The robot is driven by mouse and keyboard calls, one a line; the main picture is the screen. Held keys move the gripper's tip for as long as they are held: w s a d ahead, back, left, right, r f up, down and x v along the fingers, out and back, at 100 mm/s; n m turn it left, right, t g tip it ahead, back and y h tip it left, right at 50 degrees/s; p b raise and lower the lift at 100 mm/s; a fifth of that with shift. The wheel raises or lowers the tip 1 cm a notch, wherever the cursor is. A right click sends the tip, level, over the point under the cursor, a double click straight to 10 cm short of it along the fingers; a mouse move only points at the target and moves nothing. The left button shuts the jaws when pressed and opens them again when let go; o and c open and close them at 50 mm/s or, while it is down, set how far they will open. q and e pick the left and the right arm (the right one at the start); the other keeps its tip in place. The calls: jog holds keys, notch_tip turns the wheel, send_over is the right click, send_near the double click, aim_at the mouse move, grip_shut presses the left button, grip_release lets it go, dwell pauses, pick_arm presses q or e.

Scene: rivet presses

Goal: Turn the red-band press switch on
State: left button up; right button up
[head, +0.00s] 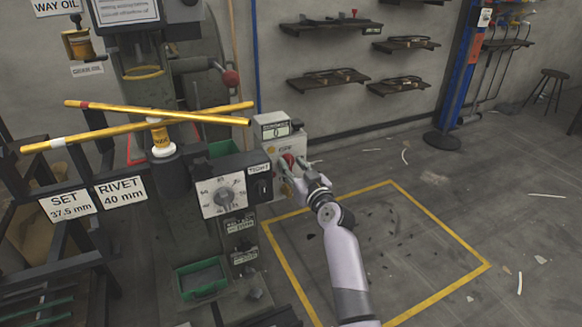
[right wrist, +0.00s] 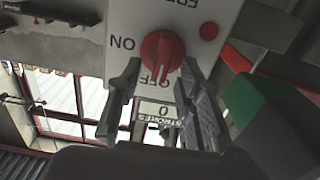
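The switch is a red rotary knob on a pale box on the press, small in the head view (head: 288,160) and large in the right wrist view (right wrist: 162,57). The wrist view is upside down, with ON left of the knob and OFF below it. The knob's handle stands roughly upright in that view, in line with OFF. My right gripper (head: 299,170) is at the box front. In the wrist view its open fingers (right wrist: 161,66) stand on either side of the knob with narrow gaps; contact is not clear. My left gripper is not in view.
A stroke counter (head: 277,131) reading 0 sits above the switch. A dial box (head: 223,194) and yellow bars (head: 130,131), one with a red mark, are to the left. A small red button (right wrist: 209,30) is beside the knob. Yellow-marked floor (head: 385,250) lies open to the right.

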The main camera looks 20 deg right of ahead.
jog(key=shift+w, duration=0.75)
jog(key=shift+c, duration=0.3)
grip_shut()
